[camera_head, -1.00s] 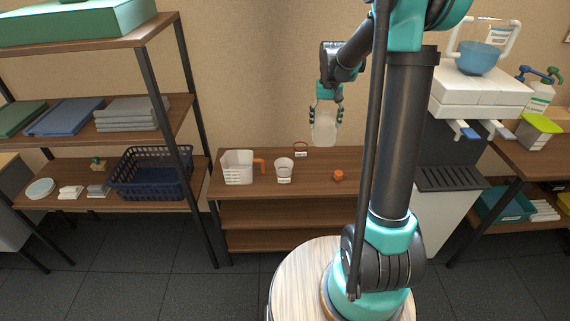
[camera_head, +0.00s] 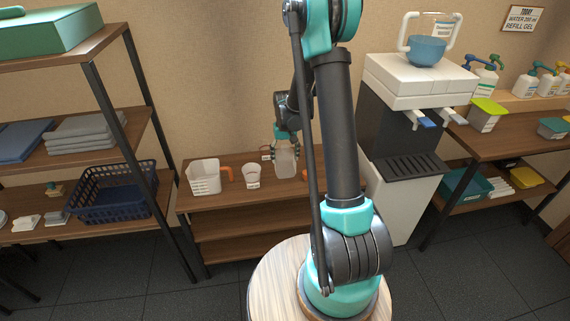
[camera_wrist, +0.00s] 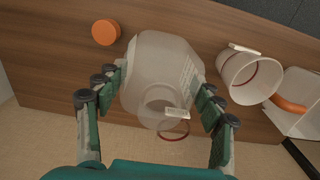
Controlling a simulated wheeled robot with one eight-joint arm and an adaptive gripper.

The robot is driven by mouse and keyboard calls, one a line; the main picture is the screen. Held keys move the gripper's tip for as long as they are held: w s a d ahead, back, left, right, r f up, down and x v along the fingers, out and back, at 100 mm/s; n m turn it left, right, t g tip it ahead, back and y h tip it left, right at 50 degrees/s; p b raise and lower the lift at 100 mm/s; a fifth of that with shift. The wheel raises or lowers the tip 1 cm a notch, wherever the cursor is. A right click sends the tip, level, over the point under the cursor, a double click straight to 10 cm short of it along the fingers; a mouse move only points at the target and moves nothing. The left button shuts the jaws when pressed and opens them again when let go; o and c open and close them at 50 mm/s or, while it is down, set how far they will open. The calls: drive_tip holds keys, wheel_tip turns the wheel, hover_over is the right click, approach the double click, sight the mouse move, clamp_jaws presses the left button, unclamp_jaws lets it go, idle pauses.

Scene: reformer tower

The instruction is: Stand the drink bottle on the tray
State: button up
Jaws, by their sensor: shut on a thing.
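My gripper (camera_head: 286,150) is shut on a translucent, pale bottle (camera_head: 285,163). The bottle looks roughly upright in the head view, low over or on the wooden table; I cannot tell whether it touches. In the wrist view the bottle (camera_wrist: 160,75) sits between both fingers (camera_wrist: 160,98), with a small white label on it. A dark, slatted drip tray (camera_head: 408,166) is on the white and black dispenser at right, apart from the bottle. It looks empty.
A white jug with an orange handle (camera_head: 204,177) and a white cup (camera_head: 251,176) stand left of the bottle on the table (camera_head: 225,199). A blue bowl (camera_head: 427,50) sits on the dispenser (camera_head: 415,85). Shelving with a blue basket (camera_head: 112,193) stands at left.

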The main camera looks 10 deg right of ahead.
drive_tip(key=shift+f, duration=1.85)
drive_tip(key=shift+f, duration=0.1)
drive_tip(key=o, duration=1.1)
